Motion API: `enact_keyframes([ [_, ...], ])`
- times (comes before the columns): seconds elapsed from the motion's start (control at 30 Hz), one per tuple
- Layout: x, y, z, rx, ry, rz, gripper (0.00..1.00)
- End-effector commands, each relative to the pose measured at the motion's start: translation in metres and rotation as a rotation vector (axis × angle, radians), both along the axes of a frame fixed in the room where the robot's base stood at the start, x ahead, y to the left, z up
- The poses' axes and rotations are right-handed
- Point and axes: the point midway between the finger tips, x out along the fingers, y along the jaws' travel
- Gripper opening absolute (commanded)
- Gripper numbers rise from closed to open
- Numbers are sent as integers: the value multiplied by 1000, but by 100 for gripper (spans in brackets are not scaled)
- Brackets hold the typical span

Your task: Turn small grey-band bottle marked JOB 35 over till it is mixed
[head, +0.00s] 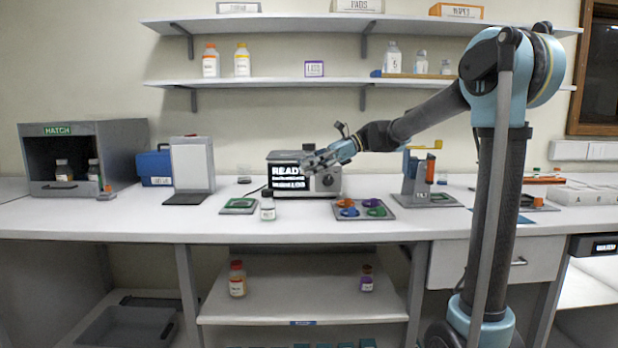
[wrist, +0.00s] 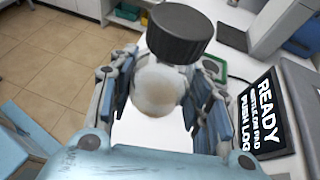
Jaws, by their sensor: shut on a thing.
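My gripper (head: 314,161) reaches left over the bench in front of the display box. In the wrist view its fingers (wrist: 163,100) are shut on a small bottle (wrist: 158,92) with a wide dark cap (wrist: 180,32) and a pale, rounded body. The cap sticks out beyond the fingers. No JOB marking or grey band is readable on it, and its exact tilt is unclear. In the head view the held bottle is hardly distinguishable. Another small bottle (head: 268,209) with a dark cap stands upright near the bench's front edge; its label is too small to read.
The display box (head: 330,180) reads READY and also shows in the wrist view (wrist: 262,115). A green pad (head: 239,205) and a tray of coloured discs (head: 385,212) lie on the bench.

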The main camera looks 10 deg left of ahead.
Motion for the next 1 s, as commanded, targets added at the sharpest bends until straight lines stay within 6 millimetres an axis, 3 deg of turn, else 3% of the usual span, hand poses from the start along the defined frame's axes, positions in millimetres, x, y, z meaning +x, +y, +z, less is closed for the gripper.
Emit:
enact_keyframes([
  [0.7, 0, 0, 67, 0, 0, 0, 21],
  [1.0, 0, 0, 72, 0, 0, 0, 21],
])
